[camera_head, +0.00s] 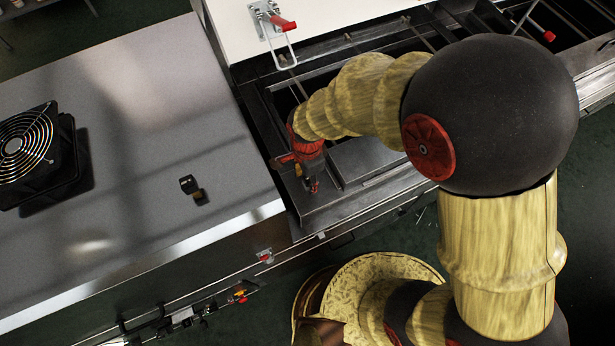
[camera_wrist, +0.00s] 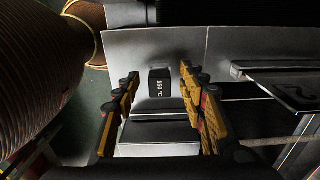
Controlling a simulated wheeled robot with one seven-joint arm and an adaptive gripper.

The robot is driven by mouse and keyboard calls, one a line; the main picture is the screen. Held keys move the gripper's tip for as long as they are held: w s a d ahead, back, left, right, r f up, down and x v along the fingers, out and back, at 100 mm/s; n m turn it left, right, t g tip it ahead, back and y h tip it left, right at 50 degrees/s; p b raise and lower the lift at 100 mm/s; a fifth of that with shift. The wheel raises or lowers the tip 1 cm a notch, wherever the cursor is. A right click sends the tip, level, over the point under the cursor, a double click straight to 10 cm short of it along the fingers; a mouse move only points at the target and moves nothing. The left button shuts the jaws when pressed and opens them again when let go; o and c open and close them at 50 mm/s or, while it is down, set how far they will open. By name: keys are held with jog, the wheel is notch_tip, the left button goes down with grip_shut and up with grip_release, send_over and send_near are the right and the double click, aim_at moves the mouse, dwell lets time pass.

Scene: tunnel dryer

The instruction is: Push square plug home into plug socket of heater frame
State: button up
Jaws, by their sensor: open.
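In the wrist view a small dark square block marked "150 °C" (camera_wrist: 159,83), which looks like the square plug, stands at the pale metal face of the heater frame (camera_wrist: 220,70). The socket itself is hidden, and I cannot tell how deep the block sits. My gripper (camera_wrist: 158,90) is open, with a yellow and black finger on each side of the block in the picture and a visible gap on both sides. In the head view my gripper (camera_head: 311,186) is low over the near left corner of the metal frame (camera_head: 335,205); the block cannot be made out there.
A grey table (camera_head: 130,120) stands left of the frame, holding a black fan (camera_head: 30,150) and a small black and brass part (camera_head: 191,188). A red-handled clamp (camera_head: 280,25) sits on the white panel behind. Dark openings and rails lie right of my gripper.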

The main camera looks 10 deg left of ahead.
notch_tip(320, 180, up, 12)
jog(key=shift+f, duration=0.15)
dwell(0.7)
